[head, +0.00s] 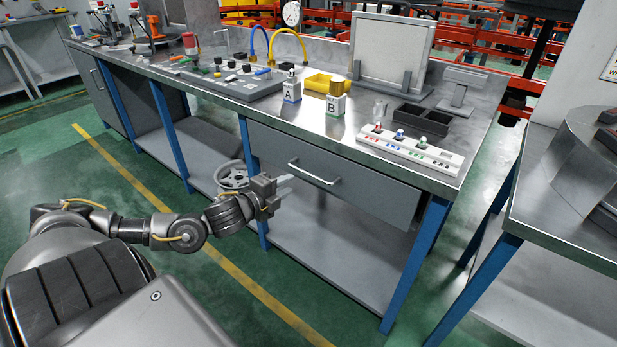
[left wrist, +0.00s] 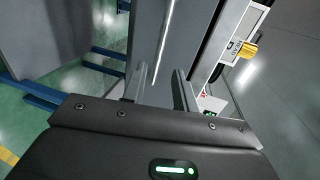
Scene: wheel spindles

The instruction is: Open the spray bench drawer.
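The spray bench drawer (head: 360,186) is a wide grey front under the right part of the steel bench top, and it looks shut. Its bar handle (head: 313,172) is pale metal and runs along the upper middle of the front. My left gripper (head: 284,184) is just left of the handle. In the left wrist view its two fingers (left wrist: 162,88) stand apart with nothing between them. The handle (left wrist: 168,40) shows there as a bright bar ahead of the fingers, and I see no contact. My right gripper is not in view.
A wheel-like part (head: 231,176) is behind my left wrist. Blue legs (head: 418,262) flank a lower shelf (head: 330,250).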

